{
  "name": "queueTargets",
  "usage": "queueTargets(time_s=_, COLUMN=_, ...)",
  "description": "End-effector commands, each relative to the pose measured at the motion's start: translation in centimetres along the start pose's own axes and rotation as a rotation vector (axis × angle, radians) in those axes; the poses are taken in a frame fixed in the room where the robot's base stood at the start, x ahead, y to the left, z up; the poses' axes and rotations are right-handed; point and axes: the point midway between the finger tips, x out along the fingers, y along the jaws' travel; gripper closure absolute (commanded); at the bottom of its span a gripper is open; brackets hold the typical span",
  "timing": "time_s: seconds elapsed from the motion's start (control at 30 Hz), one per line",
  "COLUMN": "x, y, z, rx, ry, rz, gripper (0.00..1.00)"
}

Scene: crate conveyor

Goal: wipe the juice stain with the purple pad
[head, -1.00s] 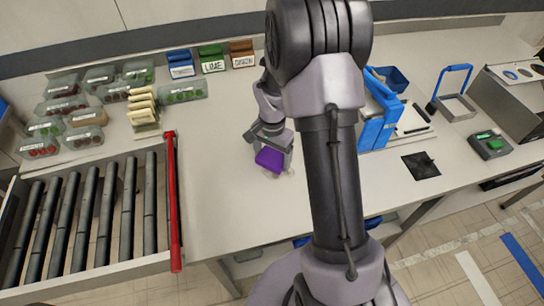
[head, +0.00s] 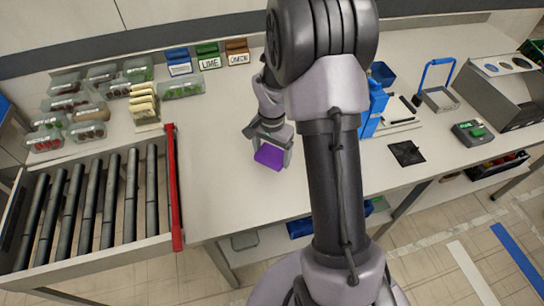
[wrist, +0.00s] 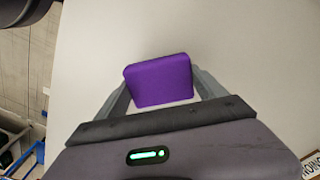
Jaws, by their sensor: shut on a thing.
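The purple pad (head: 268,158) is a small block at the front middle of the pale bench. It also shows in the wrist view (wrist: 158,82), between the two grey fingers. My gripper (head: 271,155) is shut on it and points down at the bench. I cannot tell whether the pad touches the surface or hangs just above it. I see no juice stain on the bench in either view now; the pad, gripper or arm may hide it.
A conveyor with a red bar (head: 173,185) stands at the left. Several clear-lidded packs and labelled boxes, one a green LIME box (head: 208,55), stand behind. A blue rack (head: 374,105), a black square (head: 406,153) and a scale-like device (head: 472,133) lie right. Bench between conveyor and pad is clear.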

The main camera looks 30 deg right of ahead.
Motion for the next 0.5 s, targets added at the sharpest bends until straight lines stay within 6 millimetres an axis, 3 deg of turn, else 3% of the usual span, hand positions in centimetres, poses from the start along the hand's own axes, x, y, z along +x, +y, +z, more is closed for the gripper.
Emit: queueTargets(time_s=0.5, x=-4.8, y=-0.2, z=-0.2, rx=-0.004, ry=0.000, rz=-0.001, gripper=0.57)
